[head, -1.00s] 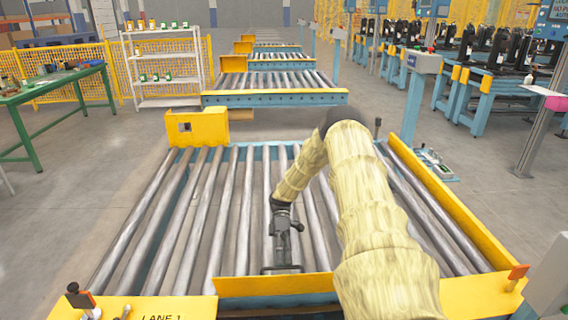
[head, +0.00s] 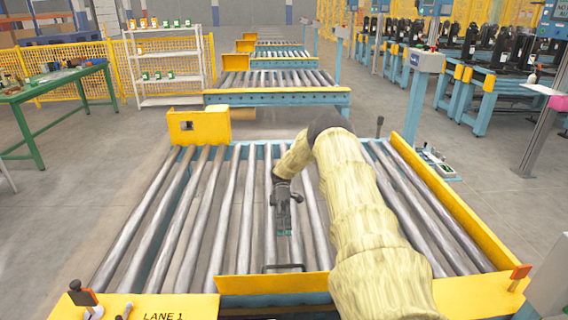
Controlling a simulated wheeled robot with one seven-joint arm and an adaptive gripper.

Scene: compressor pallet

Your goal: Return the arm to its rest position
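My arm, in a pale yellow quilted sleeve (head: 362,215), reaches from the bottom right of the head view over the roller conveyor (head: 205,215). Its elbow is bent, and the forearm points down and left. My dark gripper (head: 284,228) hangs over the middle rollers, pointing toward the near edge. No object shows in it, and its fingers are too small to tell open from shut.
Yellow guards line the conveyor's right side (head: 445,205) and near edge (head: 275,284). A yellow box (head: 199,126) stands at its far left corner. A green table (head: 55,84) and white shelf (head: 167,65) stand left. Blue benches with black units (head: 490,85) stand right. The rollers left of the arm are clear.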

